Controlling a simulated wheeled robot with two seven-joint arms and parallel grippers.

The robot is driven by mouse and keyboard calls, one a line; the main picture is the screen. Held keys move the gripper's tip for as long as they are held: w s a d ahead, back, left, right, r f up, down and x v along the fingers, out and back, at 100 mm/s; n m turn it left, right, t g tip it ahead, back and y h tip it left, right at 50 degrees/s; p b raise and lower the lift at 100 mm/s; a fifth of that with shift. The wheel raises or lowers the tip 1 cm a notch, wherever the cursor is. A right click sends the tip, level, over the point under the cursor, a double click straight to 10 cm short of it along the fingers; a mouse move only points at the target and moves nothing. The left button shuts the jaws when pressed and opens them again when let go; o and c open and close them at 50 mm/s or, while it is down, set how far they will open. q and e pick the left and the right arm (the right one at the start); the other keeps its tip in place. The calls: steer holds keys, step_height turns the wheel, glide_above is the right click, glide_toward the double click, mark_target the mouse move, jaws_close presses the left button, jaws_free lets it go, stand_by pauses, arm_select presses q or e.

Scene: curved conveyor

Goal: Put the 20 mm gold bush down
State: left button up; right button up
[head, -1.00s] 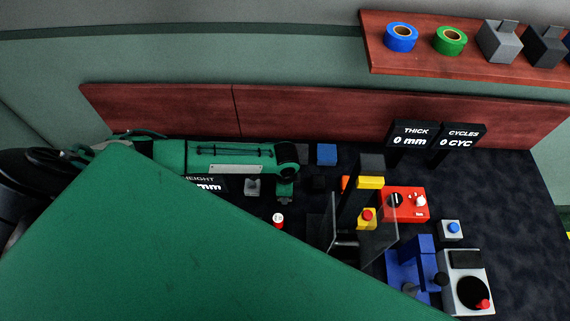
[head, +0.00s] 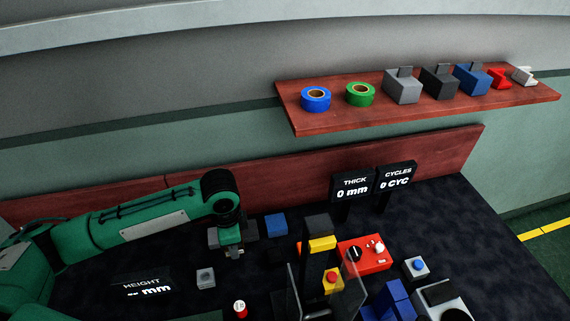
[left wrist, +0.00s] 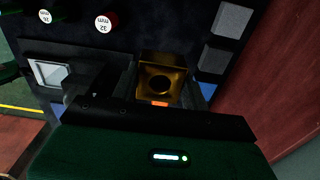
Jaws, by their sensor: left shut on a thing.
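The gold bush (left wrist: 174,64) shows in the left wrist view as a square gold block with a round dark hole. It sits between the fingers of my left gripper (left wrist: 160,95), which is shut on it. In the head view my left gripper (head: 233,246) points down over the dark table, left of the blue block. The bush cannot be made out clearly there, and I cannot tell whether it touches the table. My right gripper is not in view.
A grey block (head: 206,278), HEIGHT display (head: 147,286) and red-and-white cap (head: 240,309) lie left and in front. A blue block (head: 276,224), yellow-and-black press (head: 319,262) and red box (head: 364,253) stand to the right.

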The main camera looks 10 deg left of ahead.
arm_select(q)
steer(key=shift+d+r+n, duration=0.15)
steer(key=shift+r+n, duration=0.55)
steer(key=shift+n, duration=0.2)
steer(key=r+n, duration=0.1)
steer(key=n, duration=0.1)
steer(key=r+n, duration=0.2)
steer(key=n, duration=0.1)
steer(key=r+n, duration=0.2)
steer(key=n, duration=0.1)
steer(key=shift+d+r, duration=0.1)
steer(key=shift+d, duration=0.2)
steer(key=shift+s+r+n, duration=0.1)
steer(key=shift+r+n, duration=0.7)
steer(key=shift+n, duration=0.7)
